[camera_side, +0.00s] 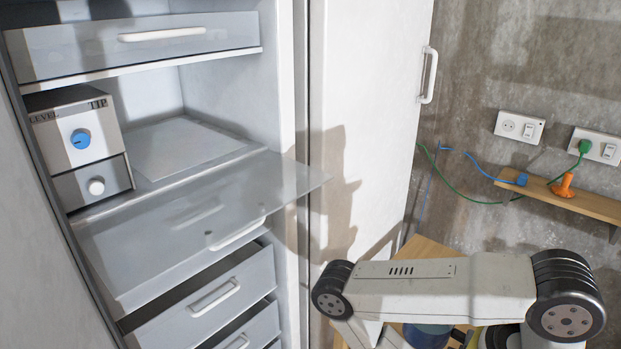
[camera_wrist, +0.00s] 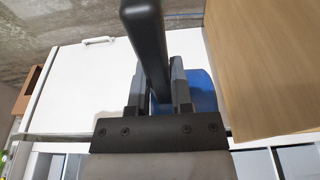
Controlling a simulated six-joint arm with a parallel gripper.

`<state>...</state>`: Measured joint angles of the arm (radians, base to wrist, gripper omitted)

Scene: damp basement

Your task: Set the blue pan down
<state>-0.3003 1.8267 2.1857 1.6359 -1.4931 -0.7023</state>
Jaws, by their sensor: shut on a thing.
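My gripper (camera_wrist: 160,80) is in the wrist view, with its two fingers shut on a thick black handle (camera_wrist: 143,30). The handle runs up from between the fingers toward the top edge. Part of the blue pan (camera_wrist: 203,92) shows behind the right finger; the rest is hidden by the fingers and handle. In the side view my gripper is out of sight below my arm. A dark blue round thing (camera_side: 427,336) shows at the bottom edge there, mostly cut off; I cannot tell whether it is the pan. Whether the pan touches a surface is not visible.
A wooden surface (camera_wrist: 270,60) lies close on the right in the wrist view; a wooden top (camera_side: 424,250) shows behind my arm. A white cabinet with open drawers (camera_side: 215,295) and a pulled-out translucent panel (camera_side: 190,230) stands left. Cables and a wall shelf (camera_side: 590,203) are at right.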

